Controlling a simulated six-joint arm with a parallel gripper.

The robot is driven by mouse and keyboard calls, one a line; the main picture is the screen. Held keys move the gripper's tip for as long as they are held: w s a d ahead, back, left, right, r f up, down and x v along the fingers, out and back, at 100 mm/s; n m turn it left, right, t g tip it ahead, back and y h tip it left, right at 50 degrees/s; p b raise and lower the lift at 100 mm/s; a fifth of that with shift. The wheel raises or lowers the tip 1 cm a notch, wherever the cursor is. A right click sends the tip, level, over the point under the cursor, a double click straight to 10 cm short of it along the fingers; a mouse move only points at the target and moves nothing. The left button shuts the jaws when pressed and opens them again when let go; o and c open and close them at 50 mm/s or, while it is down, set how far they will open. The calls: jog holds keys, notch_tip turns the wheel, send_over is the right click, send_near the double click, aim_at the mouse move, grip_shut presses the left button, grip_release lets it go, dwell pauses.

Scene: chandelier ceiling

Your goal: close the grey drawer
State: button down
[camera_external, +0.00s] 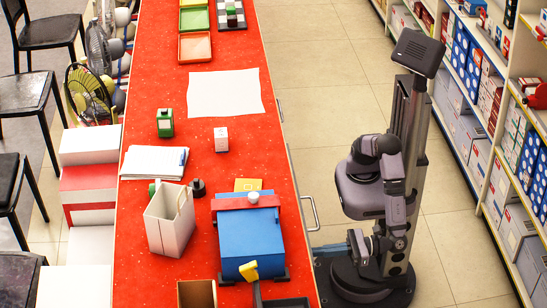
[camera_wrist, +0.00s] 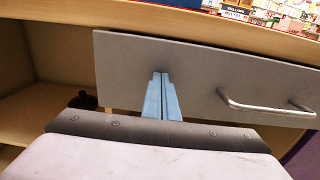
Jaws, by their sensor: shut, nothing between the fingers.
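The grey drawer (camera_wrist: 205,72) shows in the wrist view as a flat front panel under the wooden counter edge. Its silver bar handle (camera_wrist: 265,108) is on the right part of the panel. My gripper (camera_wrist: 160,74) is shut and empty, its light blue fingers pointing at the panel left of the handle. I cannot tell whether the fingertips touch it. In the external view my gripper (camera_external: 317,249) is low beside the counter, near the handle (camera_external: 312,212). The drawer's body is mostly hidden, so how far it stands out is unclear.
The red counter (camera_external: 215,170) holds a blue box-shaped object (camera_external: 250,243), a white carton (camera_external: 168,225) and papers. An open shelf (camera_wrist: 40,100) with a dark object (camera_wrist: 83,100) is left of the drawer. Stocked shelves (camera_external: 490,120) stand right of the tiled aisle.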

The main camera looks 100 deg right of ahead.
jog(key=shift+w+r+p, duration=0.15)
jog(key=shift+w+p, duration=0.5)
jog(key=shift+w, duration=1.65)
jog(key=s+p, duration=0.2)
jog(key=s, duration=1.2)
jog(key=shift+s, duration=0.3)
